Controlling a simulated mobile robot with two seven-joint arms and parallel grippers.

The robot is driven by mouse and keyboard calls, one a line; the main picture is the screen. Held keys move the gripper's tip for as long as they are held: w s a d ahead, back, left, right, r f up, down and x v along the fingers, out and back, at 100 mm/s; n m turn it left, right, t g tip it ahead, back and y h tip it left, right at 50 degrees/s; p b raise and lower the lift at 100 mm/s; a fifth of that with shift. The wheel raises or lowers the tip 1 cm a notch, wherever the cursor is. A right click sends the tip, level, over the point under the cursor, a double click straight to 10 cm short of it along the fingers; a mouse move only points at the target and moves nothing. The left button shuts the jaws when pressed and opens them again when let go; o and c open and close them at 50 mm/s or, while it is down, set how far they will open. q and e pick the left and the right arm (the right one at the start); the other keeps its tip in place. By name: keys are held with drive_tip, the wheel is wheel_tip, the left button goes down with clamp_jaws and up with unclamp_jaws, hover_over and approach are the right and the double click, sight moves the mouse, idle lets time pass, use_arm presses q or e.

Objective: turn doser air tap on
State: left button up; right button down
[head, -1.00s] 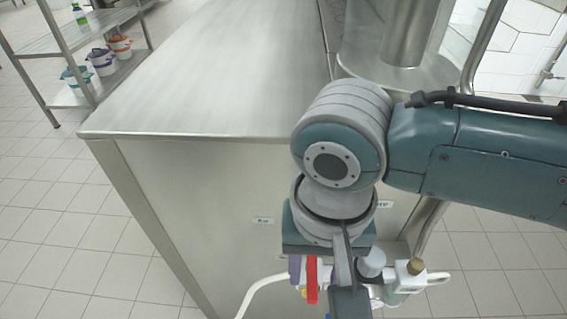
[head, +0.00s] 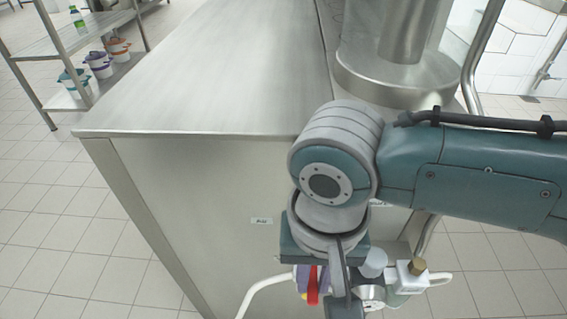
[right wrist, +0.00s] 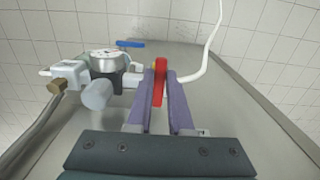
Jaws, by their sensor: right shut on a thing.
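The red tap handle (right wrist: 160,82) is on the white air fittings at the end of the steel cabinet. It also shows in the head view (head: 313,289), partly covered by my gripper. My right gripper (right wrist: 161,95) has its two purple fingers on either side of the red handle and is shut on it. In the head view, my right wrist and gripper (head: 314,280) hang over the fittings and hide part of them. A round metal gauge or regulator (right wrist: 108,62) and a blue lever (right wrist: 130,44) show near the handle. My left gripper is not in view.
The steel cabinet (head: 190,190) has a label (head: 262,221) above the fittings. A white hose (head: 262,292) curves along its side. A brass-tipped fitting (head: 418,266) is right of my gripper. A shelf rack (head: 75,50) with small pots stands far left. The tiled floor at left is clear.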

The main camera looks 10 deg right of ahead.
idle(0.4)
drive_tip(key=shift+a+r+m+p, duration=0.15)
drive_tip(key=shift+m+p, duration=0.35)
drive_tip(key=shift+p, duration=0.2)
drive_tip(key=shift+w+a+m+p, duration=0.35)
drive_tip(key=shift+w+m, duration=0.4)
drive_tip(key=shift+m, duration=2.05)
drive_tip(key=shift+w+a+m+p, duration=0.3)
drive_tip(key=shift+w+m, duration=0.5)
drive_tip(key=shift+m, duration=2)
drive_tip(key=shift+w+a+m+p, duration=0.2)
drive_tip(key=shift+w+a+m, duration=0.45)
drive_tip(key=shift+m, duration=2.15)
drive_tip(key=shift+w+d, duration=0.15)
drive_tip(key=shift+d, duration=0.05)
drive_tip(key=c, duration=0.8)
unclamp_jaws()
